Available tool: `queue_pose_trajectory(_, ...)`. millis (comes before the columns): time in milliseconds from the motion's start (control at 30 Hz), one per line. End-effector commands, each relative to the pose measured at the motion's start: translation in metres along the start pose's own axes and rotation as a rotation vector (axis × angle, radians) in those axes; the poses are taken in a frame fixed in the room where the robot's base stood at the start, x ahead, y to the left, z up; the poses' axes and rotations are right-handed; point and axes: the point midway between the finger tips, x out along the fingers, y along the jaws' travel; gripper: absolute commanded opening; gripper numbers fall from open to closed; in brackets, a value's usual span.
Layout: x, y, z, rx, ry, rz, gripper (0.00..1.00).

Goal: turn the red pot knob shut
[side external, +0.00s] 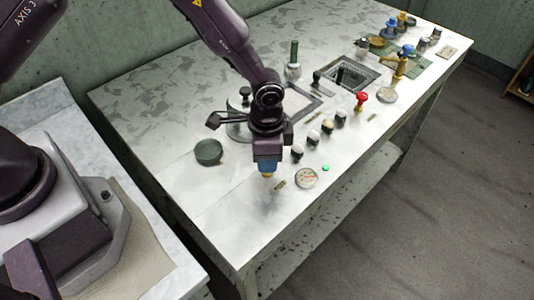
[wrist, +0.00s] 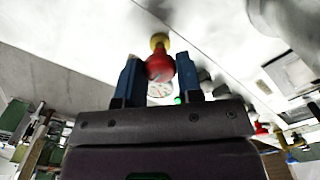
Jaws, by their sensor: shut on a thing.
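The red pot knob (wrist: 160,65) sits on a yellow base (wrist: 159,41) and shows between my gripper's two blue fingers in the wrist view. My gripper (wrist: 158,60) is shut on the knob. In the side view my gripper (side external: 267,168) is low over the near left part of the bench, pointing down. There the fingers hide the red knob, and only a bit of yellow (side external: 267,176) shows beneath them. The knob's turn angle cannot be told.
A round dial (side external: 306,178) and a green light (side external: 326,168) lie just right of my gripper. Several dark knobs (side external: 313,138) line the bench (side external: 180,85) beyond. Another red knob (side external: 361,98) stands farther right. A dark green disc (side external: 208,151) is at left.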

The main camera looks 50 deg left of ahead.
Motion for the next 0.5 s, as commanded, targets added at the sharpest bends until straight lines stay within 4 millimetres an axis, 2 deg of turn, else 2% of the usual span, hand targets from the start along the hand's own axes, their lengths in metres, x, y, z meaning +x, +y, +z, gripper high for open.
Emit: queue_pose_trajectory(500, -0.0008, 0.0001, 0.0003, 0.065, -0.002, 0.0, 0.1)
